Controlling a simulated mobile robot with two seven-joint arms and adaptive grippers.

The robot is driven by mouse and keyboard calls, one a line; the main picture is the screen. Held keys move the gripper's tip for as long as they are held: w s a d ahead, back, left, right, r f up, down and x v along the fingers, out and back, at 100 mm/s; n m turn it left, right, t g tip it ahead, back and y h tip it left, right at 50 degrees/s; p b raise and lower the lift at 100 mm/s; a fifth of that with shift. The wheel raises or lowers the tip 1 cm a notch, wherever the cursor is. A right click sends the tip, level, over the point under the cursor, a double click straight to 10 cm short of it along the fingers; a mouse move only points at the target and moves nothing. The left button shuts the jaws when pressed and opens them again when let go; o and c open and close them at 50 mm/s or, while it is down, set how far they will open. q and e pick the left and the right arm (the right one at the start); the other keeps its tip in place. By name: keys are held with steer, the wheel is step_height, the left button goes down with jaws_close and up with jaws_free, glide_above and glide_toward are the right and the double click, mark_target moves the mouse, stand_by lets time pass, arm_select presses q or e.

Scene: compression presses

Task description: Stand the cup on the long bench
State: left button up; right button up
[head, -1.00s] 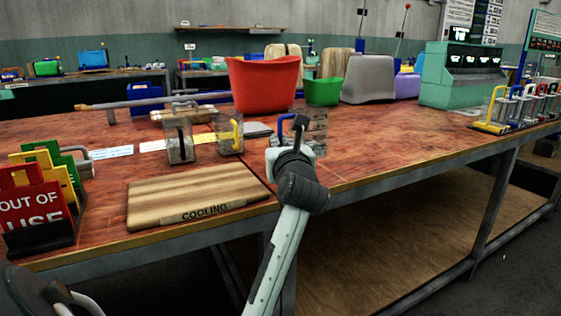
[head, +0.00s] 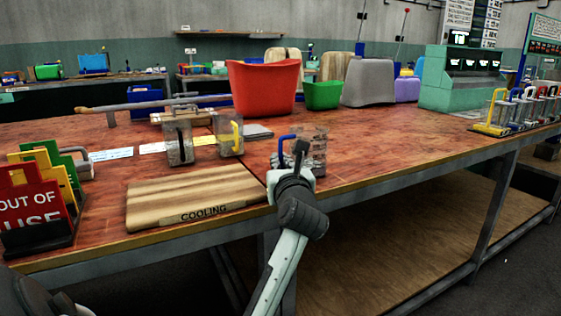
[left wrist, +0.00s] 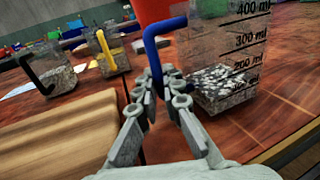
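A clear cup with a blue handle (head: 317,150) is upright over the front part of the red-brown long bench (head: 380,150), right of the wooden board. In the left wrist view the cup (left wrist: 222,60) has millilitre marks and grey-white bits at its bottom. My left gripper (head: 299,150) is at the handle side of the cup. Its fingers (left wrist: 160,88) are closed around the lower part of the blue handle. The cup's base is at or just above the bench top; I cannot tell if it touches. My right gripper does not show.
A wooden board marked COOLING (head: 195,195) lies to the left. Behind it stand a black-handled cup (head: 178,143) and a yellow-handled cup (head: 229,138). A red bin (head: 264,88) is farther back. The bench is clear to the right of the cup.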

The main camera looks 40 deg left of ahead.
arm_select(q)
steer(key=o, duration=0.3)
steer(key=shift+o, duration=0.2)
steer(key=shift+r, duration=0.15)
